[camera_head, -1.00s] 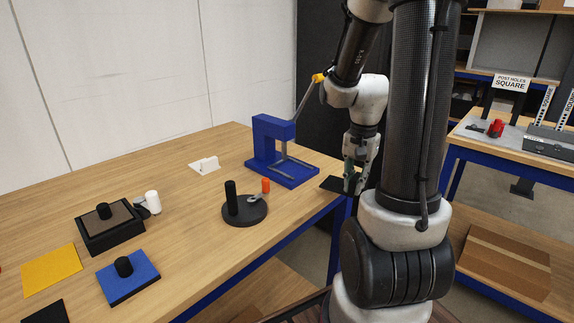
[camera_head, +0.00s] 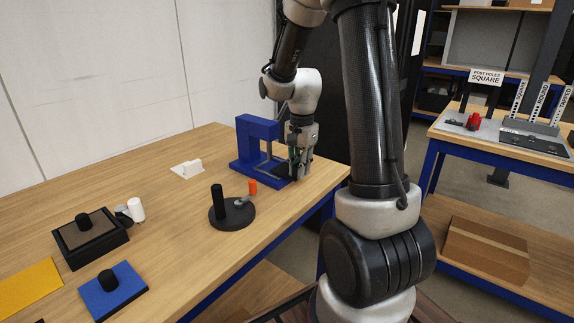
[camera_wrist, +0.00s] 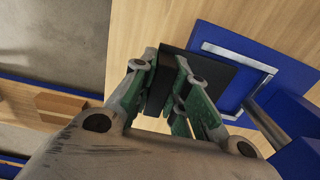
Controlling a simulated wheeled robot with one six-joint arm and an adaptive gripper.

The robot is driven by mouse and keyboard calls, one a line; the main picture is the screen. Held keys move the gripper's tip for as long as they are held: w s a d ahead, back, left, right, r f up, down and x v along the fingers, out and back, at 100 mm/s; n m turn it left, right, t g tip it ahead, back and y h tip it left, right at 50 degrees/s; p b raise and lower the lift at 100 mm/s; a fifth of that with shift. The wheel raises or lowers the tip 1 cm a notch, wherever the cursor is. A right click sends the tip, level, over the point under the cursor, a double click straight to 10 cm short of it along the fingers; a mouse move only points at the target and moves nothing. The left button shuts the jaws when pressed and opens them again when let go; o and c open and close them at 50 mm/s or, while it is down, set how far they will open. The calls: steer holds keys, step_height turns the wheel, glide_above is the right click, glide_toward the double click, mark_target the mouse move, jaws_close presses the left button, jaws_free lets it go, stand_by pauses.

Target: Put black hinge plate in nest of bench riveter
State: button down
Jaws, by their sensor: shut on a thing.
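My gripper (camera_head: 301,170) is beside the blue bench riveter (camera_head: 247,136), low over the right end of its base. In the wrist view my gripper (camera_wrist: 162,88) is shut on the black hinge plate (camera_wrist: 218,77), gripping an upright black part between its green fingers. The flat part of the plate reaches right, over the edge of the blue base (camera_wrist: 292,84). A grey metal frame, seemingly the nest (camera_wrist: 240,56), lies on that base. The plate overlaps its left part. I cannot tell whether the plate touches the base.
A round black fixture (camera_head: 232,217) with a post and orange knob stands in front of the riveter. A white bracket (camera_head: 187,169), a black box (camera_head: 90,240) and a blue pad (camera_head: 113,290) are further left. The bench's front edge is close to my gripper.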

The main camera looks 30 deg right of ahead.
mark_target(287, 170)
steer(key=w, duration=0.1)
steer(key=w+a, duration=0.1)
steer(key=w, duration=0.2)
steer(key=shift+w+a, duration=0.35)
steer(key=shift+a, duration=0.05)
steer(key=shift+s+d+f, duration=0.1)
steer(key=shift+s+f, duration=0.05)
steer(key=shift+f, duration=0.15)
steer(key=shift+f, duration=0.1)
steer(key=c, duration=1.4)
jaws_free()
step_height(287, 170, up, 12)
steer(key=s+a+r+n+t, duration=0.1)
steer(key=s+n, duration=0.3)
steer(key=s, duration=0.4)
steer(key=s+a+r+n+t, duration=0.1)
steer(key=s+a+r+n, duration=0.1)
steer(key=s+n, duration=0.3)
steer(key=s+a+r+n+t, duration=0.1)
steer(key=s+n, duration=0.4)
steer(key=s, duration=0.5)
steer(key=shift+s+a+r+t, duration=0.2)
steer(key=shift+s+a+t, duration=0.15)
steer(key=shift+a+t, duration=0.25)
